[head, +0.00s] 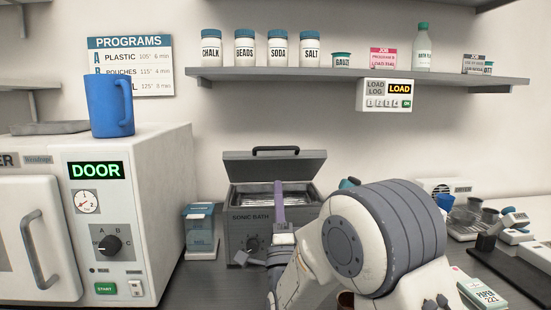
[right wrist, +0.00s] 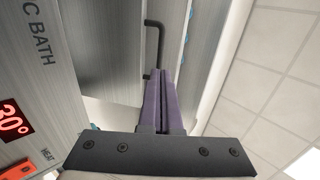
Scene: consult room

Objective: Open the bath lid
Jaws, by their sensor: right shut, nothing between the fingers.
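The grey sonic bath (head: 238,216) stands on the counter in the middle of the head view. Its lid (head: 265,168) is raised and leans back at the rear, with the dark bar handle (head: 275,149) along its top edge. The light basin opening shows below the lid. In the right wrist view the bath front (right wrist: 35,70) is at the left and the handle (right wrist: 153,45) shows beyond the fingertips. My right gripper (head: 279,186) is shut and empty, its purple fingers (right wrist: 162,75) upright at the bath's front, below the handle. My left gripper is not in view.
A white steriliser (head: 130,190) with a blue mug (head: 110,105) on top stands at the left. A small blue-lidded box (head: 200,230) sits between it and the bath. A shelf (head: 330,75) with jars hangs above. Several small items and a dark tray (head: 505,265) are at the right.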

